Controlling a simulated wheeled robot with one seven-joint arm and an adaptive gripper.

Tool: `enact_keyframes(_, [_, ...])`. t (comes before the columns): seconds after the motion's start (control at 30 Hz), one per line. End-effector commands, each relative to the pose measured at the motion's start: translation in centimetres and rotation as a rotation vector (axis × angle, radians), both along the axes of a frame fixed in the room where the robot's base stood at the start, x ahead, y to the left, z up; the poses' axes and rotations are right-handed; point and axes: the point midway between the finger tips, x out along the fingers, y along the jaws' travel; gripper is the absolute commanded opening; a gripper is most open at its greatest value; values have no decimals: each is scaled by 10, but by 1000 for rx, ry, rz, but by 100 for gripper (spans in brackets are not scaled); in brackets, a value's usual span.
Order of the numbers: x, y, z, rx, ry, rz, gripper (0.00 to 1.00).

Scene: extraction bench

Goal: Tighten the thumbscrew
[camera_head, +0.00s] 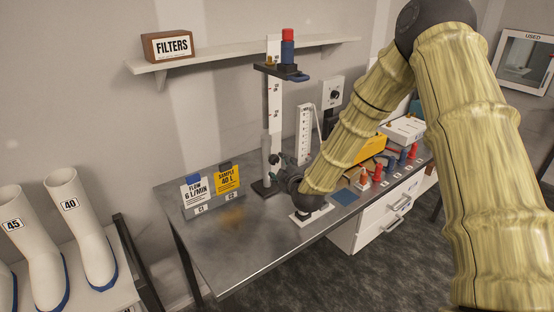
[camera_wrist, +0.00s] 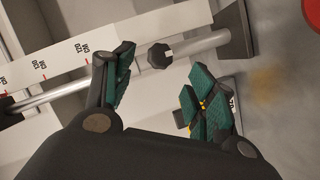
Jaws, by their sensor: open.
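The thumbscrew (camera_wrist: 160,55) is a small dark faceted knob on a grey metal tube (camera_wrist: 202,44) in the wrist view. My gripper (camera_wrist: 162,62) is open, with one green-padded finger on each side of the knob. The knob shows in the gap between the fingertips, apart from both pads; how deep it sits between them I cannot tell. In the head view my gripper (camera_head: 283,173) is low beside the stand's grey tube (camera_head: 266,150), and the thumbscrew cannot be made out there. The stand's tall white scale (camera_head: 275,105) rises behind.
A red and blue cylinder (camera_head: 287,45) stands on the bracket at the stand's top. Several red and blue pieces (camera_head: 377,173) line the bench's right side. The bench's front left (camera_head: 235,255) is clear.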

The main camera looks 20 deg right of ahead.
Motion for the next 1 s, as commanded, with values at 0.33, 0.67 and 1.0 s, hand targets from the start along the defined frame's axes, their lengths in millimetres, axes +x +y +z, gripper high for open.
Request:
enact_keyframes(0.33, [44, -1, -9, 1, 1, -3, 56])
enact_keyframes(0.67, [64, -2, -14, 2, 1, -4, 56])
enact_keyframes(1.0, [64, -3, -15, 1, 0, -5, 47])
